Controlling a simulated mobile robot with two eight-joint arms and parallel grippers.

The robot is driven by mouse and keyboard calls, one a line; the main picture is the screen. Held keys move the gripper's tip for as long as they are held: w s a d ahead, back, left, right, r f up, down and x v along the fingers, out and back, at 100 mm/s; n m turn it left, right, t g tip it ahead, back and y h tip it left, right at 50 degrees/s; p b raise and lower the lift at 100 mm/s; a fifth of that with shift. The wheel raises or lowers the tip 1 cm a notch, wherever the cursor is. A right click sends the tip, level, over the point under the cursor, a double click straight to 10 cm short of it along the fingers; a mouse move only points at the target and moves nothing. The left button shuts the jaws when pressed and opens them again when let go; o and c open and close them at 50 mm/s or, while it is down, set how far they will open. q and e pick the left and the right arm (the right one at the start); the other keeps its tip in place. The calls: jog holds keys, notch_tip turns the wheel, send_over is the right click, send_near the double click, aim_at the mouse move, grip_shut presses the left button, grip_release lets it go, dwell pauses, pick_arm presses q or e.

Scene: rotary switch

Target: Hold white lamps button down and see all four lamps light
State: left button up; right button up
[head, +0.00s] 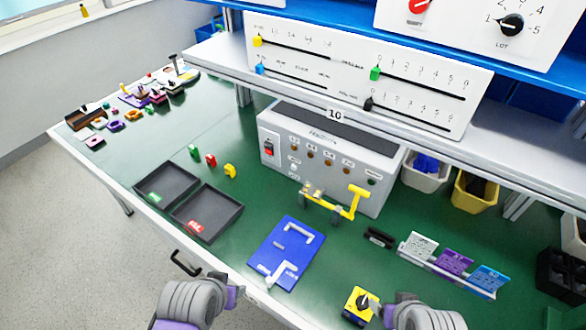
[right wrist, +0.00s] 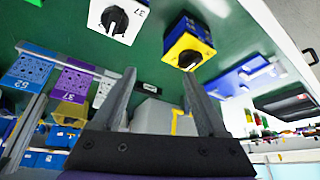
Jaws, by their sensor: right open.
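A grey tester box (head: 325,165) stands on the green bench under the shelf. Its front has a red rocker switch (head: 268,148), a row of small brownish lamps (head: 321,157) that look unlit, a greenish one at the right, and a small white button (head: 293,167) below the row at the left. Nothing touches the button. My right gripper (right wrist: 160,85) is open and empty in the right wrist view, near the yellow block with a black knob (head: 360,305). My left gripper (head: 235,291) is at the bench's front edge, its fingers too small to judge.
A yellow bracket (head: 350,205) stands before the box. A blue plate with white handles (head: 286,250) lies nearer. Two dark trays (head: 207,215) are at left, a card rack (head: 445,264) at right. The shelf edge (head: 400,143) overhangs the box's back.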

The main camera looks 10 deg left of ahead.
grip_shut()
dwell(0.3)
dwell(1.4)
